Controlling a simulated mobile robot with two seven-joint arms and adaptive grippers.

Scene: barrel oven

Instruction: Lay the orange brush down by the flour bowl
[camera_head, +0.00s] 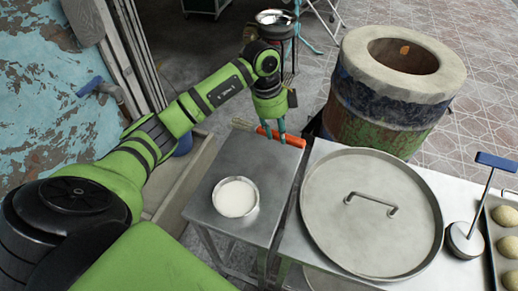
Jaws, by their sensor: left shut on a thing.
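The orange brush (293,140) lies roughly level across the far edge of the small metal table (212,174), its pale bristle end toward the left. My left gripper (275,134) points down and is shut on it, hiding part of its middle. I cannot tell whether the brush touches the table top. The flour bowl (236,198), a small round metal bowl filled with white, stands on the same table, nearer to me than the brush and a little to the left. My right gripper is not in view.
A large round lid (335,240) with a handle covers much of the right table. Beside it are a blue-handled tool (487,191) and a tray of dough balls (504,237). The barrel oven (350,105) stands behind. Bare table top lies between bowl and brush.

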